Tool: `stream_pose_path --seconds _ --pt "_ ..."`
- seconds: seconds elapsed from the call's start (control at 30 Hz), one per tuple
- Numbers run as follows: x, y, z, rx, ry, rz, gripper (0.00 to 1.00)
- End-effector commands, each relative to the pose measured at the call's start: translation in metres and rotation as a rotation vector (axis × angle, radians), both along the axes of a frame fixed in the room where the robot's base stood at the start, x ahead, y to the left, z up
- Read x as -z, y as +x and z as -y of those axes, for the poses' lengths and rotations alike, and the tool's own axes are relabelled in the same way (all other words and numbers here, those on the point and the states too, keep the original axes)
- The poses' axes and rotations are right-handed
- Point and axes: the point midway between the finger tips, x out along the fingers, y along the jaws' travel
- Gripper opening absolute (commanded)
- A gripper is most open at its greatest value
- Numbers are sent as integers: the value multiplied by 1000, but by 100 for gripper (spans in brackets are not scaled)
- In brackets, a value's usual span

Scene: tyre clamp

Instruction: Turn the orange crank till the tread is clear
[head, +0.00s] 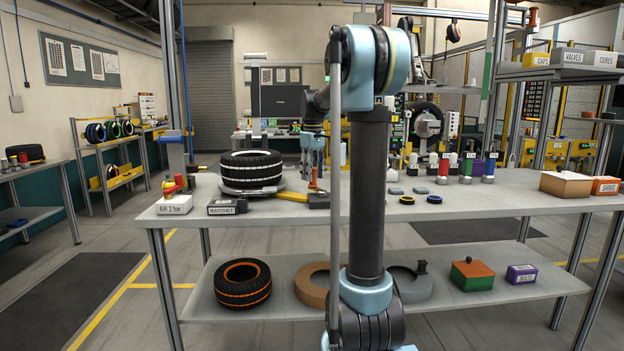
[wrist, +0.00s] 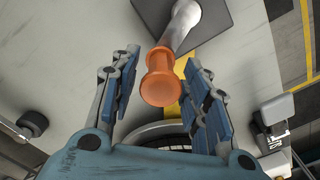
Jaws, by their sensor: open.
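The orange crank (head: 314,178) stands upright near the table's middle, partly hidden by my arm. In the wrist view its orange knob (wrist: 162,82) lies between the open fingers of my gripper (wrist: 160,66), with gaps visible on both sides. A pale shaft (wrist: 181,26) runs from the knob toward a dark block (wrist: 203,22). In the head view my gripper (head: 313,152) points down over the crank. The black tyre (head: 251,165) with white tread stripes lies flat left of the crank. A grey curved piece (head: 250,190) crosses its lower side, and a yellow bar (head: 285,196) extends toward the crank.
A box labelled ratchet (head: 227,207) and a white box (head: 174,205) stand at the table's left front. Several bottles and cans, including a red can (head: 443,168), stand to the right. An orange-striped tyre (head: 242,283) lies on the lower shelf.

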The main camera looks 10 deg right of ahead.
Motion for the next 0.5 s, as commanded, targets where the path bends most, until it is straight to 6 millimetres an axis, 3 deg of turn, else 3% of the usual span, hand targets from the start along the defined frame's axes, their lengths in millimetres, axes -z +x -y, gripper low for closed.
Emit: stream_pose_path --seconds 0.5 --pt "-88 1 0 0 -1 -1 42"
